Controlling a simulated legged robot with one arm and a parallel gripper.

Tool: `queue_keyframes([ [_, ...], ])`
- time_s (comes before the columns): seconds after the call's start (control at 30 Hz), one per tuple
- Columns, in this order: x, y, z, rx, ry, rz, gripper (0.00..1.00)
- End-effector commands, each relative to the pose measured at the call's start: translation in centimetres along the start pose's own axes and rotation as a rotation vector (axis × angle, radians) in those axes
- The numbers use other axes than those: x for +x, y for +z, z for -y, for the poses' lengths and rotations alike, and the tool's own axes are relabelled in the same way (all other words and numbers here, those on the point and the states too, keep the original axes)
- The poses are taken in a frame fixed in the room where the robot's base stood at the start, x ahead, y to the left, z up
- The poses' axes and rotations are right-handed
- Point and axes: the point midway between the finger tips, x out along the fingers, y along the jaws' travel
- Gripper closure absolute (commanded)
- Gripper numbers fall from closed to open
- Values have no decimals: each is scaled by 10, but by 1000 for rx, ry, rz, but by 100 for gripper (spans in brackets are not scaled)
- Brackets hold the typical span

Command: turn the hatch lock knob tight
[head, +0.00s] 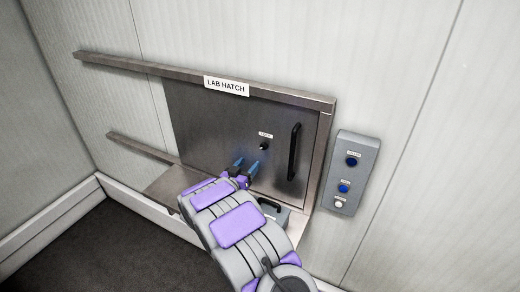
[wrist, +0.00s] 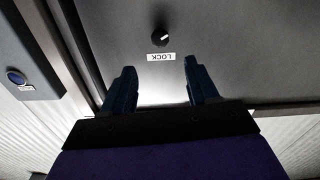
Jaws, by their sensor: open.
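The lock knob (head: 264,146) is a small black round knob on the grey metal hatch door (head: 205,115), under a small white label. In the wrist view the knob (wrist: 160,37) shows a white mark and sits beside an upside-down LOCK label (wrist: 161,57). My gripper (head: 245,166) is open and empty, with its blue fingertips below and left of the knob in the head view. In the wrist view my gripper (wrist: 157,78) has its fingers spread, with the knob beyond the tips and in line with the gap. The fingers appear apart from the knob.
A black vertical handle (head: 294,151) stands right of the knob. A grey control box (head: 354,172) with several buttons is on the wall to the right. A metal shelf (head: 165,190) juts out below the hatch. A grey case (head: 274,212) is partly hidden behind my arm.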

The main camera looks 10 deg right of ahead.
Motion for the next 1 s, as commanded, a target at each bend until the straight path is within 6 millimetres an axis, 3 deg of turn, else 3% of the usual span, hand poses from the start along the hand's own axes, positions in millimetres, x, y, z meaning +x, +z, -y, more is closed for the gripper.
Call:
queue_keyframes([
  [0.3, 63, -1, 1, 1, 0, -2, 41],
  [0.5, 93, -1, 2, 1, -2, 0, 41],
  [0.7, 108, 0, 2, -1, -2, 0, 41],
  [1.0, 111, -1, 2, -1, -3, -1, 41],
])
